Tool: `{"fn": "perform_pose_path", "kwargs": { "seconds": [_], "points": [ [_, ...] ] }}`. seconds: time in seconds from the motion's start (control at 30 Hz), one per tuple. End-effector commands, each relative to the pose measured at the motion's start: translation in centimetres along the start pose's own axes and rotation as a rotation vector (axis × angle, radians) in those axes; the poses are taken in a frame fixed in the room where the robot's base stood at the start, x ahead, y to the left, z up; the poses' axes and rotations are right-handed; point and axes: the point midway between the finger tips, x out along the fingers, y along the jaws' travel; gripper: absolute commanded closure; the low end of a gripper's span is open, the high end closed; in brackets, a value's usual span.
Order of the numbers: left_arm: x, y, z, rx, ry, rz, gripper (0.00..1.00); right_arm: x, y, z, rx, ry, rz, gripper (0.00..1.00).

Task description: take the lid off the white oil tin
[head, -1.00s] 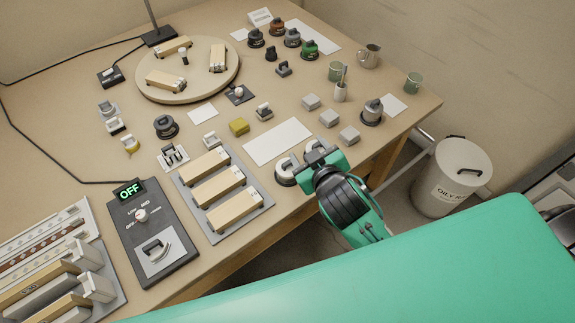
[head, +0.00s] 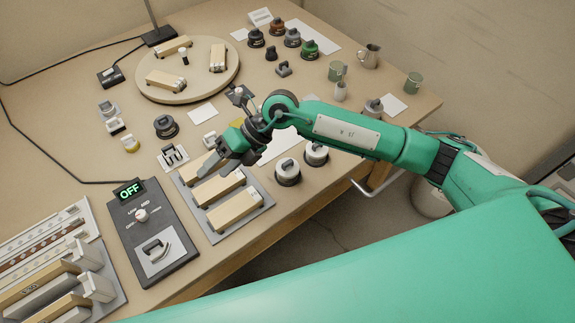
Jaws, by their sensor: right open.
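Two low round tins with pale bodies, dark bases and grey handled tops stand near the bench's front edge: a nearer-left one (head: 287,173) and a right one (head: 316,154). I take one of them to be the white oil tin, but cannot tell which; both tops look in place. My right gripper (head: 206,172) is open and empty, left of both tins, over the tray of wooden-topped blocks. It touches neither tin. My left gripper is not in view.
The tray (head: 243,227) lies below the gripper. A control box (head: 180,262) reads OFF. Coloured tins, including a green one (head: 309,48), stand at the back.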

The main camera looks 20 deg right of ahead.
Motion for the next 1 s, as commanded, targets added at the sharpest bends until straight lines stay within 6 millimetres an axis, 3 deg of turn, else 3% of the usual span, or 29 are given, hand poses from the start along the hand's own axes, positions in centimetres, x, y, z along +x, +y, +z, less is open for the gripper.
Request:
{"fn": "perform_pose_path", "kwargs": {
  "seconds": [0.03,0.1,0.2,0.3,0.43,0.57,0.8,1.0],
  "points": [
    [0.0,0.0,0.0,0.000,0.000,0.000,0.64,-1.3,-2.9,0.4,-0.017,0.045,-0.148,0.40],
    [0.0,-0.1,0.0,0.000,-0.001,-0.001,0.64,-3.4,-6.7,0.6,-0.020,0.102,-0.340,0.40],
    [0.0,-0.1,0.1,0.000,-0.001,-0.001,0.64,-7.1,-11.0,1.1,-0.003,0.158,-0.577,0.40],
    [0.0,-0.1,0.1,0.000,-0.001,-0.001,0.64,-10.4,-13.7,1.6,0.025,0.190,-0.751,0.40],
    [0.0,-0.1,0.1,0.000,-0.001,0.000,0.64,-13.1,-15.5,1.7,0.055,0.210,-0.876,0.40],
    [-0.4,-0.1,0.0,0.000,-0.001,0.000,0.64,-13.1,-16.8,1.5,0.065,0.218,-0.909,0.40],
    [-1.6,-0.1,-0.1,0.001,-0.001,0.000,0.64,-10.2,-20.3,0.4,0.064,0.219,-0.907,0.40],
    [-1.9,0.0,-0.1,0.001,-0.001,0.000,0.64,-8.7,-22.1,0.0,0.062,0.216,-0.905,0.40]
  ]
}}
